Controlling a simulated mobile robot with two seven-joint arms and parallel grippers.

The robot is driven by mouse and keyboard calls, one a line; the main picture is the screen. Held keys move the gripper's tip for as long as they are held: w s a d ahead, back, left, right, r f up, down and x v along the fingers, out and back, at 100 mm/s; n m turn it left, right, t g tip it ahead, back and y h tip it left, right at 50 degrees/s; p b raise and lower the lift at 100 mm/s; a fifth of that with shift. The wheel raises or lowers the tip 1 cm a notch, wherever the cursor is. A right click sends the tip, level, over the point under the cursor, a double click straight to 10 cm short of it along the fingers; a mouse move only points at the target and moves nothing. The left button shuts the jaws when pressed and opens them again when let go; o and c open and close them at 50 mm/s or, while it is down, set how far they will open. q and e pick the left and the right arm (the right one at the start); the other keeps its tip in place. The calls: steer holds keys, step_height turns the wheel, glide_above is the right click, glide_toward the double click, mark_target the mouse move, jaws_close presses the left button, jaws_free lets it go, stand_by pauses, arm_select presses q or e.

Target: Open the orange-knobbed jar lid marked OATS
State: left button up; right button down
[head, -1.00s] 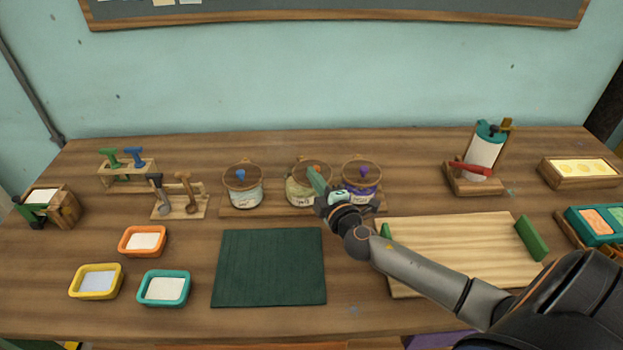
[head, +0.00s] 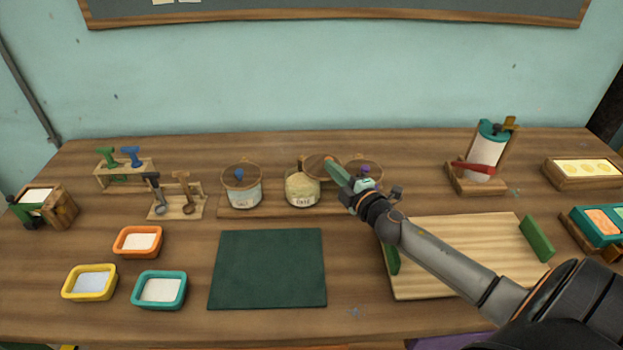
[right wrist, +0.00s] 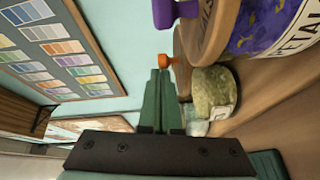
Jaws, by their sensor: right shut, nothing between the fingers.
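The OATS jar (head: 302,190) stands in the row of jars, and its pale contents show from above. Its round wooden lid (head: 318,166) is swung to the right of the mouth, apart from most of the opening. The orange knob (head: 329,160) is at the tips of my right gripper (head: 334,168). The right wrist view shows the knob (right wrist: 165,60) right at the tips of the green fingers (right wrist: 160,75), which are together with nothing between them. The jar (right wrist: 213,93) shows on its side there. My left gripper is in neither view.
A jar with a blue knob (head: 240,185) stands to the left. The purple-knobbed PETALS jar (head: 366,172) is close on the right, partly behind my gripper. A dark green mat (head: 268,268) lies in front, with a wooden board (head: 465,255) to its right.

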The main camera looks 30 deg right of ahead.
steer(key=shift+w+d, duration=0.25)
steer(key=shift+d, duration=0.55)
steer(key=shift+w+d, duration=0.25)
steer(key=shift+d, duration=0.55)
